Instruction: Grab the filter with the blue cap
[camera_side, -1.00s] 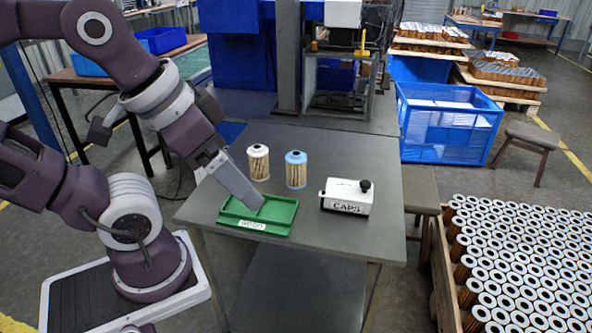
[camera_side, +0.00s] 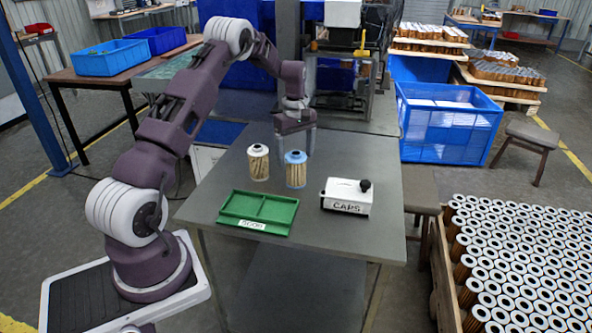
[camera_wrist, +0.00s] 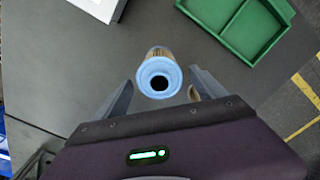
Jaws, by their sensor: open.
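The filter with the blue cap (camera_side: 296,171) stands upright on the grey table, next to a filter with a white cap (camera_side: 258,163) on its left. My gripper (camera_side: 296,143) is open and empty, pointing down, just above or behind the blue-capped filter. In the wrist view the blue cap with its dark centre hole (camera_wrist: 159,77) lies between my two open fingertips (camera_wrist: 160,78), with a gap on each side. The white-capped filter is mostly hidden behind my right finger there. I cannot tell exactly how high the fingertips are.
A green divided tray (camera_side: 254,221) lies at the table's front left; it also shows in the wrist view (camera_wrist: 243,32). A white box marked CAPS (camera_side: 346,197) with a black knob sits at right. The table's front right (camera_side: 350,240) is bare.

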